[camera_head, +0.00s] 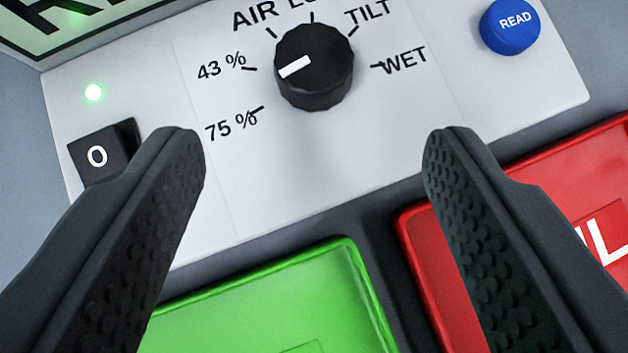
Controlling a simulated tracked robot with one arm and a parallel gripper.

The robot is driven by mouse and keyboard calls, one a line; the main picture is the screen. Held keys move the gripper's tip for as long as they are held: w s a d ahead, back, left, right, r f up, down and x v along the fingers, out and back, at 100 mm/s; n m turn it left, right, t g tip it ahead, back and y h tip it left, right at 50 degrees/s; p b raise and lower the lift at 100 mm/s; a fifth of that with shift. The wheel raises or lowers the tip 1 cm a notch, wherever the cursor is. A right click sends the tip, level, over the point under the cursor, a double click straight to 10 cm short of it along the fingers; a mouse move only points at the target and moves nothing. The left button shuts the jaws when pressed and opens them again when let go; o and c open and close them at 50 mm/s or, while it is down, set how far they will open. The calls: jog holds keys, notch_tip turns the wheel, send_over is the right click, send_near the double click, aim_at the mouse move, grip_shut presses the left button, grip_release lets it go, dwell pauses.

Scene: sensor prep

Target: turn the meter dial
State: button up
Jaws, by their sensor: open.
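The meter dial (318,72) is a round black knob with a white pointer mark, on a tilted light grey panel (300,180). The pointer mark points left and a little down, between the 43 % and 75 % labels and closer to the 43 % tick. Other labels around the dial read AIR, TILT and WET; one at the top is cut off. My gripper (315,140) is open and empty. Its two dark ridged fingers reach up from the bottom corners, and their tips end below the dial, one to each side, apart from it.
A black switch marked 0 (97,155) sits at the panel's left, partly behind my left finger, under a lit green lamp (93,92). A blue READ button (511,26) is at upper right. A green tray (270,300) and a red tray (590,180) lie below. A display (65,22) is cut off at upper left.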

jog(key=shift+v, duration=2.3)
